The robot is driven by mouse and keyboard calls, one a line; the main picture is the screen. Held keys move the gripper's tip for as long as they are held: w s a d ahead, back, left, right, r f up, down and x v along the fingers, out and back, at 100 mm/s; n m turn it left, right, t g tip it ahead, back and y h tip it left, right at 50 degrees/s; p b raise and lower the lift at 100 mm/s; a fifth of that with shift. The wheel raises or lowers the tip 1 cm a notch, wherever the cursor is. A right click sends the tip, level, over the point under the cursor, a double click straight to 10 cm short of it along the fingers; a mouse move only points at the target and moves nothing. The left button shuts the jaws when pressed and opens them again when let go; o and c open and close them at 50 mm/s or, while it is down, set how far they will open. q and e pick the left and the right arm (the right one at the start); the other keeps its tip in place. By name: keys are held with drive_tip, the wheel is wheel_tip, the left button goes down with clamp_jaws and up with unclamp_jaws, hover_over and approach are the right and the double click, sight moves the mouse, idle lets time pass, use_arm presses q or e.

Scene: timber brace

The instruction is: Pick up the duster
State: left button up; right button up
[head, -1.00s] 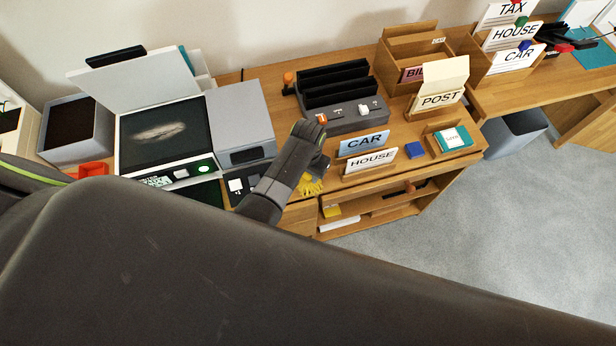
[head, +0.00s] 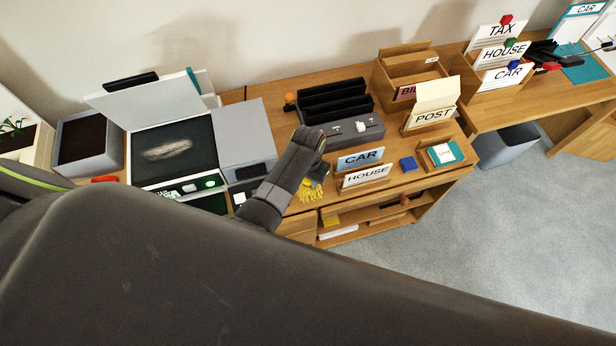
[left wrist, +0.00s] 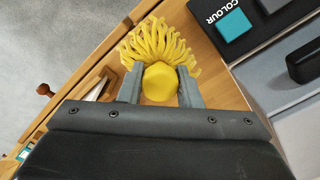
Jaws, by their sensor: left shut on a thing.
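The duster (head: 312,190) is a yellow, many-stranded thing at the front edge of the desk, left of the HOUSE card. In the left wrist view, the duster (left wrist: 160,48) fans out beyond a rounded yellow middle part that sits between the two grey fingers. My left gripper (head: 318,168) is shut on it; in the wrist view the gripper (left wrist: 160,88) has a finger on each side. The arm hides part of the duster in the head view. I cannot tell whether the duster touches the desk. My right gripper is not in view.
CAR (head: 361,158) and HOUSE (head: 366,176) cards stand close right of the duster. A black-slotted grey unit (head: 340,128) is behind the gripper. A scanner-like machine (head: 172,150) with its lid up is left. Open shelves (head: 375,218) lie below the desk edge.

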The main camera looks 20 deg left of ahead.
use_arm(q)
wheel_tip(320, 180, up, 5)
drive_tip(key=p, duration=0.2)
drive_tip(key=shift+f+p, duration=0.2)
drive_tip(key=shift+p, duration=0.15)
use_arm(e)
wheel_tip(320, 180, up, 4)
use_arm(q)
drive_tip(key=shift+r+b, duration=0.5)
drive_tip(key=shift+b, duration=0.15)
wheel_tip(320, 180, up, 6)
wheel_tip(320, 180, down, 14)
drive_tip(key=b, duration=1.4)
drive_tip(key=shift+b, duration=0.35)
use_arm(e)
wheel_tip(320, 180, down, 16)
use_arm(q)
drive_tip(key=shift+r, duration=0.1)
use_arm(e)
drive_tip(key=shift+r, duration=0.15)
